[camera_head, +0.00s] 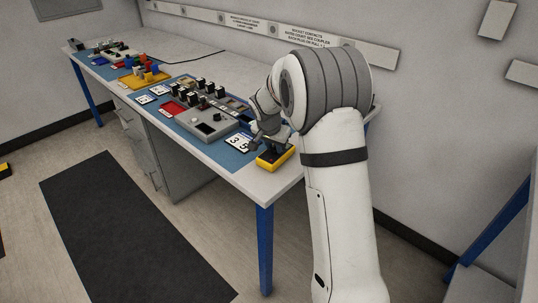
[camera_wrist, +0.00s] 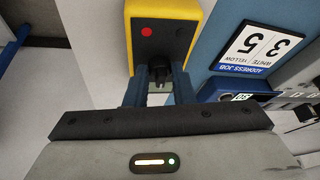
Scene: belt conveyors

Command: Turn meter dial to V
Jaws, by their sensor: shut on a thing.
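The meter (camera_head: 276,158) is a yellow-edged box with a dark face, lying near the right front corner of the table. In the head view my gripper (camera_head: 272,140) comes down onto the meter from above. The dial's marks and the V position cannot be read, and my gripper hides part of the meter.
A card reading 3 5 (camera_wrist: 258,46) lies beside the meter on the blue mat. A grey panel with black switches (camera_head: 205,118) stands further left on the table (camera_head: 283,181). A yellow tray with coloured parts (camera_head: 143,78) is further back. Floor in front is open.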

